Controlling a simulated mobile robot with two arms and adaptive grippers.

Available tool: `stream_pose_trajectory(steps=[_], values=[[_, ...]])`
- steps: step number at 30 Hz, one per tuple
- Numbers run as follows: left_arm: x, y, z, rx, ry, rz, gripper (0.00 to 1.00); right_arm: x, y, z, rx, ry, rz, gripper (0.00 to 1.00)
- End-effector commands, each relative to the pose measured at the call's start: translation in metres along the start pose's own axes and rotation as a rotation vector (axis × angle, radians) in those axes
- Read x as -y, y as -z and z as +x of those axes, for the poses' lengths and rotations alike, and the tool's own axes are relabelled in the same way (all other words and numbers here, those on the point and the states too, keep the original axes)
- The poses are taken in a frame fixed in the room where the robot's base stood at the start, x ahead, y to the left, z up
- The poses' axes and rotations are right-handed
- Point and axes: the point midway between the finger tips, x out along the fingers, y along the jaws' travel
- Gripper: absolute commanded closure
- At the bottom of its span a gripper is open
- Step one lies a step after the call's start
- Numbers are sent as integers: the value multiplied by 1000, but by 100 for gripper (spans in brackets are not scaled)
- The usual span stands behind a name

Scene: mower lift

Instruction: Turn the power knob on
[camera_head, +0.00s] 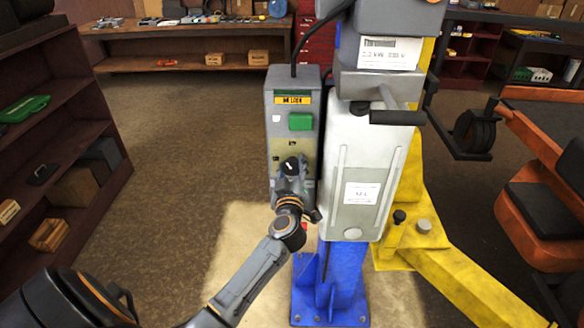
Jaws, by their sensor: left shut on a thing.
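The grey control box (279,110) stands upright on the lift column, with a yellow label and a green button (300,121) on its front. My left arm reaches up from the bottom left to the lower front of this box. My left gripper (291,168) is at the yellow panel below the green button and is shut on the power knob there. The gripper mostly hides the knob, so its turned position cannot be told. My right gripper is not in view.
The lift's blue base (329,290) and yellow leg (460,283) stand on the floor to the right. A black handle (397,117) juts out beside the box. An orange mower (540,205) is at the right, a dark shelf (70,120) at the left. Floor between is open.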

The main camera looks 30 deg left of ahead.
Motion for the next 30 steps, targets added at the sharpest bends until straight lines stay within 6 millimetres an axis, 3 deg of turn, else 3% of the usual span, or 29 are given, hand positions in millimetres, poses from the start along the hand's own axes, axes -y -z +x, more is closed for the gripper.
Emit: stream_pose_trajectory(steps=[30], values=[[1,0,0,-1,1,-894,82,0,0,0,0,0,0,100]])
